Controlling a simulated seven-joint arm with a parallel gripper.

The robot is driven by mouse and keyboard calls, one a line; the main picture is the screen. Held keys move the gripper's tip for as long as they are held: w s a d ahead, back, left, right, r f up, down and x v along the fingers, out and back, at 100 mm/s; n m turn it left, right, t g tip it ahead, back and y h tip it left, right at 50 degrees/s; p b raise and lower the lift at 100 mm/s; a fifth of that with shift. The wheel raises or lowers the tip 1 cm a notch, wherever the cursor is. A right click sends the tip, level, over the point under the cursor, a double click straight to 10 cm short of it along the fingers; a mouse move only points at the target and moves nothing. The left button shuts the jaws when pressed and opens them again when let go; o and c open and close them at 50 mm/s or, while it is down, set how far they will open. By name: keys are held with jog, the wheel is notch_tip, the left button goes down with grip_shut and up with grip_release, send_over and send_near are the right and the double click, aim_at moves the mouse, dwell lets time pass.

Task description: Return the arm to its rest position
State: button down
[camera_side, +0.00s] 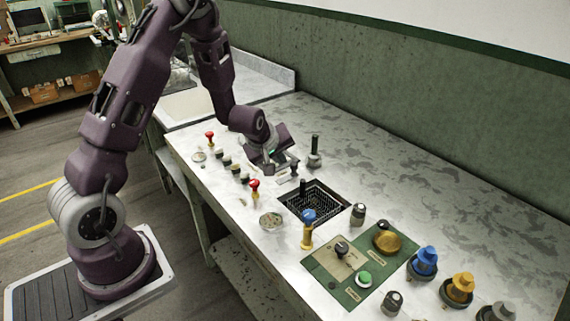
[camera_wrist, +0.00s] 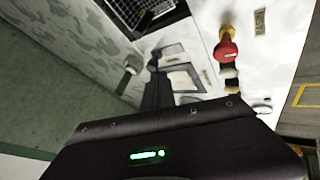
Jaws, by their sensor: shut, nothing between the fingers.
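My arm is purple and bent over the bench, with my gripper (camera_side: 285,172) low over the worktop, just behind the black mesh basin. In the wrist view my gripper (camera_wrist: 156,75) is a dark, narrow shape pointing toward the bench, its fingers together with nothing seen between them. A small plate with a grey square (camera_wrist: 184,78) lies beside the fingers in the wrist view. Whether the fingertips touch the bench cannot be told.
The black mesh basin (camera_side: 315,196) is sunk in the worktop (camera_side: 420,190). Close by stand a dark-handled lever (camera_side: 315,152), a red knob (camera_side: 254,187) and a blue-topped valve (camera_side: 308,228). A green panel (camera_side: 322,262) and several coloured knobs are nearer.

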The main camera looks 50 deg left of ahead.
jog(key=s+d+r+m+h, duration=0.1)
jog(key=s+d+r+m, duration=0.3)
jog(key=r, duration=0.3)
jog(key=s+d+r+m+h, duration=0.2)
jog(key=s+d+r, duration=0.2)
jog(key=d+r, duration=0.25)
jog(key=s+d+r+m, duration=0.2)
jog(key=s+m, duration=0.1)
jog(key=s, duration=0.4)
jog(key=s+d+r+m, duration=0.2)
jog(key=s+m, duration=0.1)
jog(key=s, duration=0.4)
jog(key=s+d+r+m+g, duration=0.1)
jog(key=s+d+r+m, duration=0.1)
jog(key=s, duration=0.5)
jog(key=shift+r+m+h, duration=0.4)
jog(key=shift+r, duration=0.05)
jog(key=shift+w+d, duration=0.1)
